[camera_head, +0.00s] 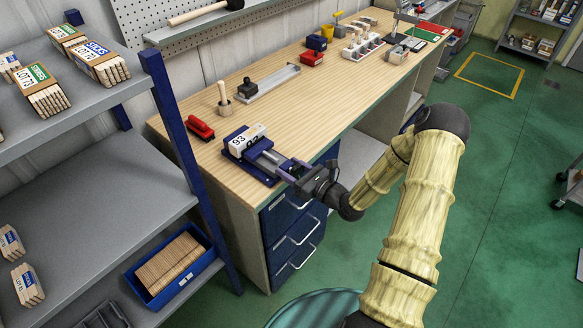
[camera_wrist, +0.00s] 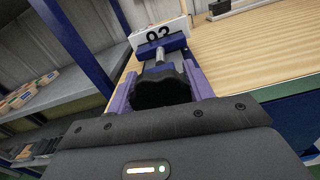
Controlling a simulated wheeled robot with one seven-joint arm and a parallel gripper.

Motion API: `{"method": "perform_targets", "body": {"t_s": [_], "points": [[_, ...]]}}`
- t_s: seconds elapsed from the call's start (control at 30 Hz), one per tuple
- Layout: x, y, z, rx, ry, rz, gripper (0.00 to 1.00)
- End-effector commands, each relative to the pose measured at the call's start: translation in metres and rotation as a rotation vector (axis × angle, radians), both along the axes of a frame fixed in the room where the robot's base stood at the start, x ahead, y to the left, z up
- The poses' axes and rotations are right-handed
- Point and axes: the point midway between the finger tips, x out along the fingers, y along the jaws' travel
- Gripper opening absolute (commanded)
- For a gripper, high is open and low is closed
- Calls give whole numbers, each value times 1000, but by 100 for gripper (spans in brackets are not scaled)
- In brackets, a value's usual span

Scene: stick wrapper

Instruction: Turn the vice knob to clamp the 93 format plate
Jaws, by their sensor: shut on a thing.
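A blue vice (camera_head: 262,158) sits near the front left end of the wooden workbench. The white format plate (camera_head: 245,138) marked 93 stands upright at the vice's far end, and it also shows in the wrist view (camera_wrist: 150,39). A grey screw runs from the vice toward my gripper. My gripper (camera_head: 291,170) reaches the near end of the vice. In the wrist view, my gripper's purple fingers (camera_wrist: 160,90) are on both sides of the black vice knob (camera_wrist: 161,88) and shut on it. Whether the vice jaws press on the plate cannot be told.
A red stamp-like block (camera_head: 201,128) and a wooden-handled tool (camera_head: 223,98) stand behind the vice. A metal tray (camera_head: 268,83) lies farther back. A grey shelf with a blue post (camera_head: 185,150) rises close on the left. The bench front to the right is clear.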

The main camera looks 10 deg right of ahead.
Motion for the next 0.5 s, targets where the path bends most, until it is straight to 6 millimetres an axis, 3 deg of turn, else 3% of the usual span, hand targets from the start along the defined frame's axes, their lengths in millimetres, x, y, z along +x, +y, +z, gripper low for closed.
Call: {"method": "perform_targets", "body": {"t_s": [0.37,0.4,0.5], "points": [[0,0,0,46,33,0,29],[0,0,0,46,33,0,60],[0,0,0,46,33,0,73]]}}
